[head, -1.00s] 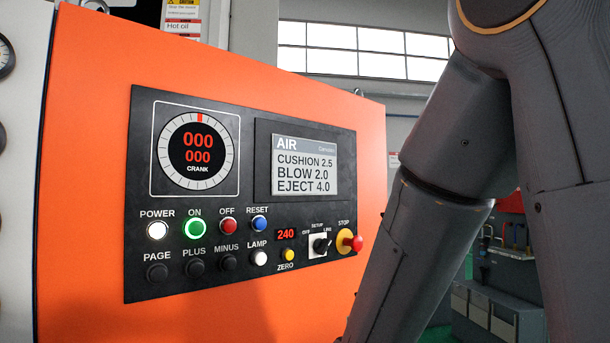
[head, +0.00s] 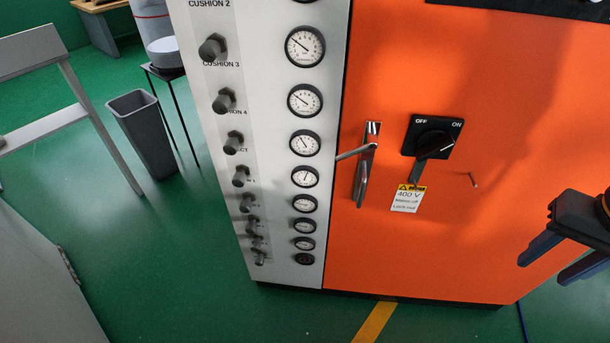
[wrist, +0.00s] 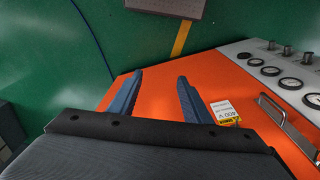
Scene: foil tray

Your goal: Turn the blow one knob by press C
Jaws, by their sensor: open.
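A column of dark knobs runs down the white panel (head: 270,130) in the head view, beside a column of round gauges. A label ending in "1" is partly hidden beside the lower-middle knobs (head: 241,177) and (head: 247,203); I cannot tell which of them it belongs to. My gripper (head: 543,270) is at the right edge of the head view, open and empty, apart from the knobs and across the orange front from them. In the wrist view my gripper (wrist: 160,76) has its two blue fingers spread, and several knobs (wrist: 287,50) stand at the upper right. No press letter is readable.
The orange front (head: 450,230) carries a metal handle (head: 366,165), a black OFF/ON switch (head: 433,138) and a 400 V label (head: 408,198). A grey bin (head: 145,135), a small black stand (head: 166,72) and a grey frame (head: 75,80) stand left. Green floor is clear between.

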